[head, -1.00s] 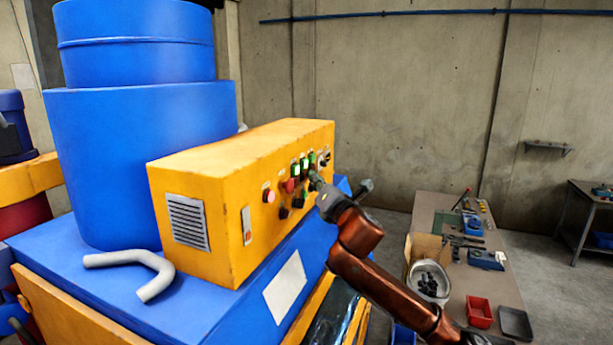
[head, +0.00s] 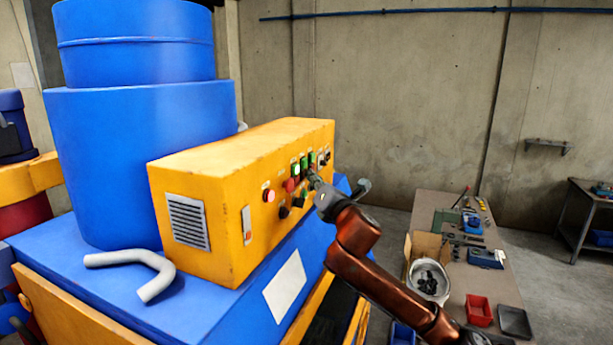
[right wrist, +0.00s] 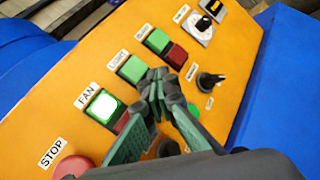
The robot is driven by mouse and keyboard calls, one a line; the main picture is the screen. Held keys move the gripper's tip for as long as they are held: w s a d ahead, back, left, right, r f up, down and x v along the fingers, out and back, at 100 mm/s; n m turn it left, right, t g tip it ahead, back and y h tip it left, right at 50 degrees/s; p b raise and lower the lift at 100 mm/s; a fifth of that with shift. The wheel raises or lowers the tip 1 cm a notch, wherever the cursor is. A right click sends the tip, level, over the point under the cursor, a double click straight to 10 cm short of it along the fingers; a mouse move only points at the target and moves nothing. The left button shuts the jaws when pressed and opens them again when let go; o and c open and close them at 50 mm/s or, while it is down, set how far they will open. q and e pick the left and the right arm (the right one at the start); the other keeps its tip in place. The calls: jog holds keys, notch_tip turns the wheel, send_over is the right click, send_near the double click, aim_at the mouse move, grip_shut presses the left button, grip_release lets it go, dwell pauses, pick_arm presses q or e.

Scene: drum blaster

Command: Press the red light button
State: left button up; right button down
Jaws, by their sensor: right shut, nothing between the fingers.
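The yellow control box (head: 220,240) carries a row of green and red buttons. In the right wrist view the green button (right wrist: 133,69) labelled LIGHT shows. The red light button beside it is hidden behind my right gripper's fingers. My right gripper (right wrist: 158,84) is shut and empty, its fingertips over the panel just below the green LIGHT button; I cannot tell whether they touch. In the head view my right gripper (head: 315,181) is at the panel's button row, partly hiding it. My left gripper is not in view.
The green FAN button (right wrist: 104,107) is lit; part of its red button (right wrist: 122,122) shows close to my fingers. Another red button (right wrist: 175,54), black knobs (right wrist: 209,80) and a red STOP button (right wrist: 73,167) are nearby. A cluttered table (head: 475,295) stands right.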

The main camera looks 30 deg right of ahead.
jog(key=shift+s+d+f, duration=0.1)
jog(key=shift+s+d, duration=0.45)
jog(key=shift+d, duration=0.05)
jog(key=shift+s+d, duration=1.6)
jog(key=shift+s, duration=0.3)
